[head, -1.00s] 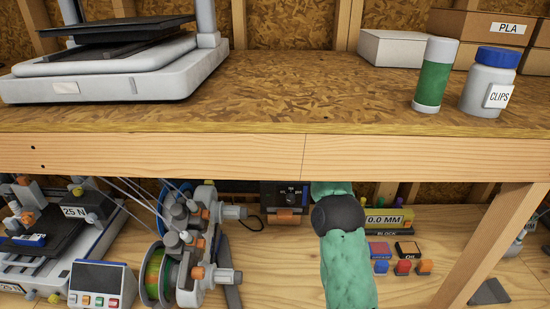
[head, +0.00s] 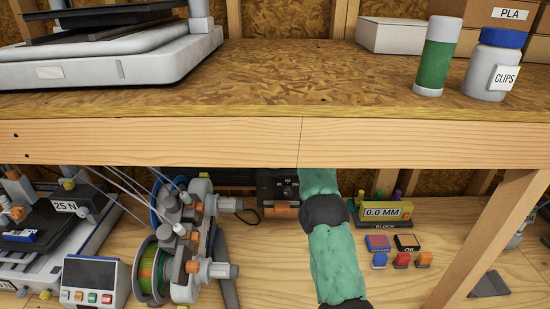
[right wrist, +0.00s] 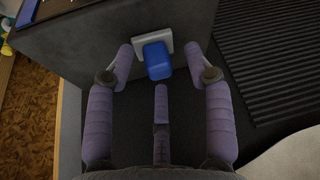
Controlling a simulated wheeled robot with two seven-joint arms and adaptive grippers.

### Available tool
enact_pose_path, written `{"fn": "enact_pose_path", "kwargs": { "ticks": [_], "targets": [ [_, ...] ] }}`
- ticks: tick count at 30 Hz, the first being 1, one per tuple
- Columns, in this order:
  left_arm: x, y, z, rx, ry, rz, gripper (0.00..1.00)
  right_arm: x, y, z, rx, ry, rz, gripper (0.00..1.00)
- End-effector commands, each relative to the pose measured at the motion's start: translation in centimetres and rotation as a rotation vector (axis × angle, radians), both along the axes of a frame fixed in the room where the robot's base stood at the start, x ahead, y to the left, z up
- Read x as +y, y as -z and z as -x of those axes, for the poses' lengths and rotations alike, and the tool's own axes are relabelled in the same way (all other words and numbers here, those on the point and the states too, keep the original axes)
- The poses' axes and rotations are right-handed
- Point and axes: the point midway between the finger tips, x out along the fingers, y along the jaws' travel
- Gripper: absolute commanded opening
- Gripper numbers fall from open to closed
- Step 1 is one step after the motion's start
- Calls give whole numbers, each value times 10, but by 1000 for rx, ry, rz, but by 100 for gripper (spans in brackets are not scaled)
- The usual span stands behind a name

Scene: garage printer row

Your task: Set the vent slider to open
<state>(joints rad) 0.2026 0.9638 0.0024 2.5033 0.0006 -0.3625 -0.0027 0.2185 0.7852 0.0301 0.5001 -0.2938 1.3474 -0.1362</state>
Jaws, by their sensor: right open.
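In the right wrist view a blue knob (right wrist: 158,62) sits on a pale plate (right wrist: 138,47) on the side of a dark grey box (right wrist: 90,45). It looks like the vent slider; no marking shows which setting it is at. My right gripper (right wrist: 166,66) is open, with one purple finger on each side of the knob, both apart from it. In the head view the right arm in its green sleeve reaches under the shelf, and its gripper is hidden behind the shelf's front beam. My left gripper is not in view.
The shelf beam (head: 400,145) crosses above the arm. To the arm's left are a dark unit with an orange part (head: 285,210) and a spool machine (head: 190,240). To its right are a gauge labelled 0.0 MM (head: 385,211) and several small coloured blocks. A ribbed dark surface (right wrist: 270,60) lies right of the knob.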

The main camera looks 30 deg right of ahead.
Motion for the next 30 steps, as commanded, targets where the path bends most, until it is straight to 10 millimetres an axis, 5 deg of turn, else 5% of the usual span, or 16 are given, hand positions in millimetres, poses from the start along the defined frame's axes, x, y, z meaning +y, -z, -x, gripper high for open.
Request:
{"fn": "enact_pose_path", "kwargs": {
  "ticks": [2, 8, 14, 24, 30],
  "targets": [
    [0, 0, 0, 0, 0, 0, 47, 0, 0, 0, 0, 0, 0, 53],
    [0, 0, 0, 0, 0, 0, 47, 0, 0, 0, 0, 0, 0, 0],
    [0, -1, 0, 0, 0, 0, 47, -3, -1, 2, 0, 1, 0, 0],
    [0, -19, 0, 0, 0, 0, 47, -48, -3, 30, 0, 3, -1, 0],
    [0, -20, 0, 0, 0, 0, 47, -53, 0, 33, 0, 2, -1, 0]
  ]
}}
